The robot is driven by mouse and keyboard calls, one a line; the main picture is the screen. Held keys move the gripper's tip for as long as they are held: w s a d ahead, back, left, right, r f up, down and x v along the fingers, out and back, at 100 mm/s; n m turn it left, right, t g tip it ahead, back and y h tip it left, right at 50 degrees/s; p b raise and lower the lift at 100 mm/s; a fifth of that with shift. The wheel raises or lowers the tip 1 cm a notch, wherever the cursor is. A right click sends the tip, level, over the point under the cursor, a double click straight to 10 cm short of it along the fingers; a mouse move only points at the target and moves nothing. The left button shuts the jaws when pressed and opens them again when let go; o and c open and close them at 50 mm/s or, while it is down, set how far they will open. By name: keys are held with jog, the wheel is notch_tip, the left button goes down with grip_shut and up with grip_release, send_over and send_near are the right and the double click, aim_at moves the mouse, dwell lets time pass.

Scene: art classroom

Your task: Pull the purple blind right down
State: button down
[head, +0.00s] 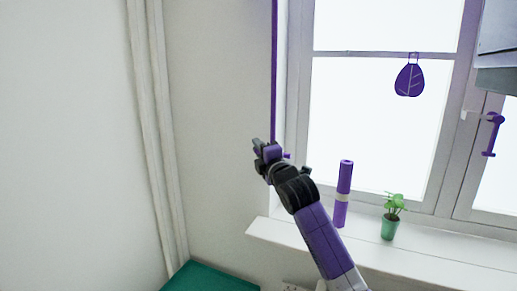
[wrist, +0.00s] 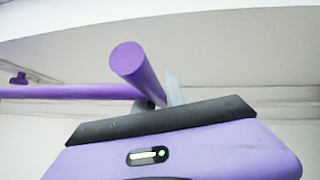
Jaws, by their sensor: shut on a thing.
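A thin purple upright strip or rod (head: 274,70) runs down the left side of the window and ends at my gripper (head: 262,148). I cannot tell whether it is the blind's edge or a pull rod. In the wrist view a thick round purple bar (wrist: 130,62) points towards the camera, and my gripper (wrist: 166,90) is shut on it with its grey fingers partly hidden. A long thinner purple rod (wrist: 60,91) meets it from the left. No spread of blind cloth shows over the glass.
A purple roll (head: 343,195) and a potted plant (head: 391,220) stand on the white sill (head: 350,258) right of my arm. A purple leaf ornament (head: 409,78) hangs at the glass. A purple window handle (head: 492,135) is at the right.

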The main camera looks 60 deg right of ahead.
jog(key=shift+f, duration=0.1)
dwell(0.4)
notch_tip(320, 180, down, 29)
jog(key=b, duration=2.2)
jog(key=shift+f+b, duration=0.15)
jog(key=shift+b, duration=0.2)
jog(key=c, duration=1.4)
grip_release()
jog(key=shift+s, duration=0.1)
jog(key=v, duration=0.7)
jog(key=shift+s+a+b, duration=0.25)
jog(key=shift+b, duration=0.1)
